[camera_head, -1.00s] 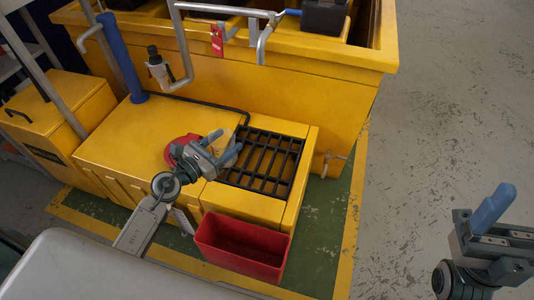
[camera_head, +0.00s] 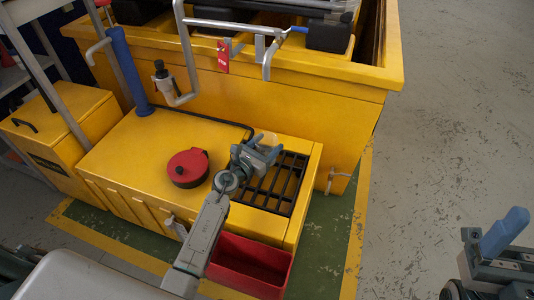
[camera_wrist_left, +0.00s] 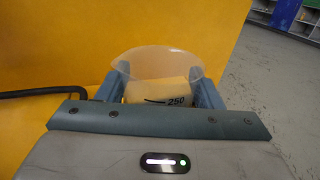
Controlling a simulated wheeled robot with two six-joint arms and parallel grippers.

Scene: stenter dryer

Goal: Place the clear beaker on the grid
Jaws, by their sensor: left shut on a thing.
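My left gripper (camera_head: 266,147) is over the far left part of the black grid (camera_head: 275,183), which is set in the top of the yellow cabinet. It is shut on the clear beaker (camera_wrist_left: 158,66), whose rim and "250" marking show between the fingers in the left wrist view. In the head view the beaker (camera_head: 270,138) is mostly hidden by the gripper. I cannot tell whether the beaker touches the grid. My right gripper (camera_head: 502,235) is at the lower right, away from the grid; its jaw state is unclear.
A red bin (camera_head: 250,262) is in front of the cabinet. The tall yellow tank wall (camera_head: 280,100) rises behind the grid.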

